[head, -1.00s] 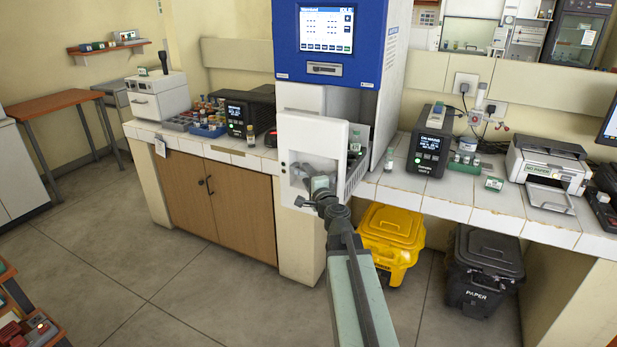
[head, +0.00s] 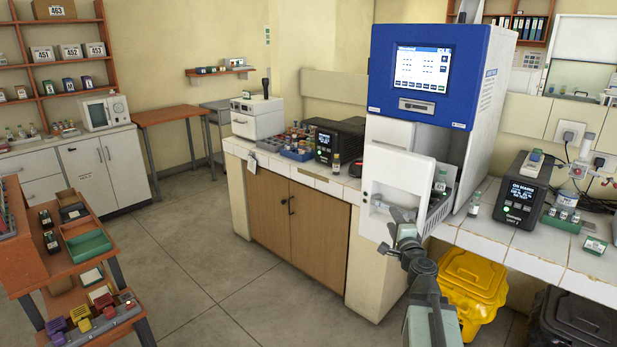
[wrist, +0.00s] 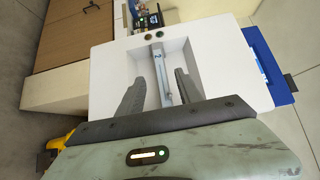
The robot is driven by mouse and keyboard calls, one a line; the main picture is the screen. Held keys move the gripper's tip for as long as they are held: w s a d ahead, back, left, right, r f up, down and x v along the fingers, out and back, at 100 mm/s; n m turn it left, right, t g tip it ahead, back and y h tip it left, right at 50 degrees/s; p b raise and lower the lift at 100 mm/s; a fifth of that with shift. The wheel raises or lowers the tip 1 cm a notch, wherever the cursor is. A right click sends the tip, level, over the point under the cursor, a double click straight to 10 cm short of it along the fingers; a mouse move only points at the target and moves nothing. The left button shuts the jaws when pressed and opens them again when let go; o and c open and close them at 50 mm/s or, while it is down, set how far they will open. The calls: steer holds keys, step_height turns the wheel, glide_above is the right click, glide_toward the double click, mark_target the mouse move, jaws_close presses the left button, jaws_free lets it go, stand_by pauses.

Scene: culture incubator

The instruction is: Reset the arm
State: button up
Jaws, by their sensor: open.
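My gripper (head: 400,213) is in front of the incubator's white open door panel in the head view. In the wrist view its two dark fingers (wrist: 160,80) stand apart, with nothing seen between them but the white recess and a pale bar (wrist: 162,75) behind. The blue and white incubator (head: 480,125) stands on the counter with a lit screen. A capped vial (head: 440,182) shows just behind the panel. Whether the fingers touch the panel cannot be told.
A vial (head: 474,205) and a black device (head: 521,195) stand on the counter right of the incubator. A yellow bin (head: 472,285) is below. An orange cart (head: 28,250) with trays is at the left. The floor between is clear.

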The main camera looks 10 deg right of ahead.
steer(key=w+a+r+n+g+y+p, duration=0.1)
steer(key=a+n+y+p, duration=0.2)
steer(key=a, duration=0.8)
steer(key=w+a+n+g+y+p, duration=0.15)
steer(key=a+n+y, duration=0.3)
steer(key=a, duration=0.65)
steer(key=s+a+f+n+g+y, duration=0.2)
steer(key=s+a+f+n+g, duration=0.3)
steer(key=a+f+n, duration=0.45)
steer(key=s+f+n+g+h+p, duration=0.15)
steer(key=s+f+g+h, duration=0.25)
steer(key=s+f+g, duration=0.4)
steer(key=s+d+f+n+g+h, duration=0.1)
steer(key=s+d+g+h, duration=0.1)
steer(key=s+d, duration=0.5)
steer(key=shift+s+f+h, duration=0.2)
steer(key=shift+s+h, duration=0.25)
steer(key=shift+s, duration=0.65)
